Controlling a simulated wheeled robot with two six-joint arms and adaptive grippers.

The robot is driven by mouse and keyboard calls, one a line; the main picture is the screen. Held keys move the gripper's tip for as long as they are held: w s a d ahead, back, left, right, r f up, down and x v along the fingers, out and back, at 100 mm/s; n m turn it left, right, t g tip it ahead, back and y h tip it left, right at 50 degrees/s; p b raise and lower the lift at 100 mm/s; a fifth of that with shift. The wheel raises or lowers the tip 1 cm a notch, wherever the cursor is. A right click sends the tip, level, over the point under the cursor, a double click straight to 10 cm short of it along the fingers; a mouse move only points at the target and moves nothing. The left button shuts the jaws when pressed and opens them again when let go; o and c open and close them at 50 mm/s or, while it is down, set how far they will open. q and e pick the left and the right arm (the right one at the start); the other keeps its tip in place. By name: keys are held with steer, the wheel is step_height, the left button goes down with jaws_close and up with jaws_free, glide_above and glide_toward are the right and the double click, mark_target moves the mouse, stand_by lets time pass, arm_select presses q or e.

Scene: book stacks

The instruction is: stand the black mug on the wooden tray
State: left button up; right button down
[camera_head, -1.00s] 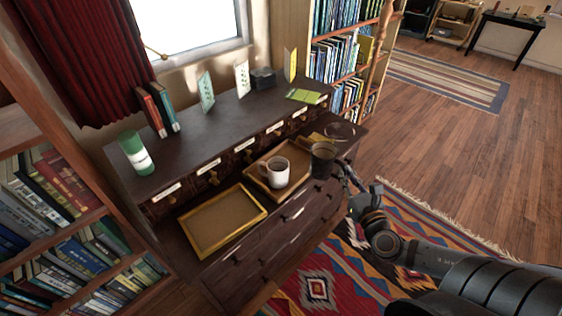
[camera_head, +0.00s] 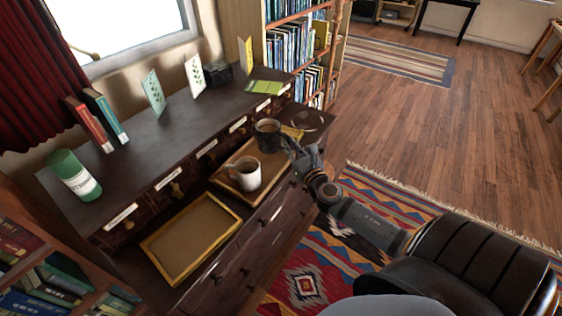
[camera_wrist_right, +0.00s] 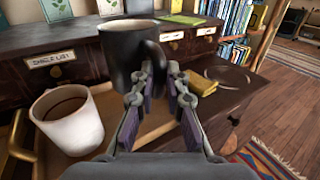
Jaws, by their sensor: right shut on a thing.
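The black mug (camera_head: 268,134) is upright, held at its handle by my right gripper (camera_head: 297,148), which is shut on it. In the right wrist view the mug (camera_wrist_right: 130,52) is left of the fingertips (camera_wrist_right: 165,75). The mug appears over the far end of the wooden tray (camera_head: 228,181), which holds a white mug (camera_head: 246,173). I cannot tell whether the black mug touches the tray. The white mug (camera_wrist_right: 66,122) and part of the tray (camera_wrist_right: 155,126) show below in the wrist view. My left gripper is out of view.
A second, empty tray with a yellow rim (camera_head: 188,238) lies nearer on the dark cabinet. A yellow item (camera_wrist_right: 206,88) and a round ring mark (camera_head: 308,121) are right of the mug. A green-and-white canister (camera_head: 74,175), books and cards stand on the upper shelf.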

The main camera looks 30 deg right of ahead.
steer(key=w+f+b, duration=0.1)
steer(key=w+f, duration=0.2)
steer(key=f, duration=0.1)
steer(key=shift+w+f+b, duration=0.35)
steer(key=f+b, duration=0.1)
steer(key=f, duration=0.1)
steer(key=w+f+b, duration=0.1)
steer(key=f+b, duration=0.1)
steer(key=shift+s+r, duration=0.1)
steer(key=shift+s, duration=0.05)
steer(key=c, duration=1.4)
jaws_free()
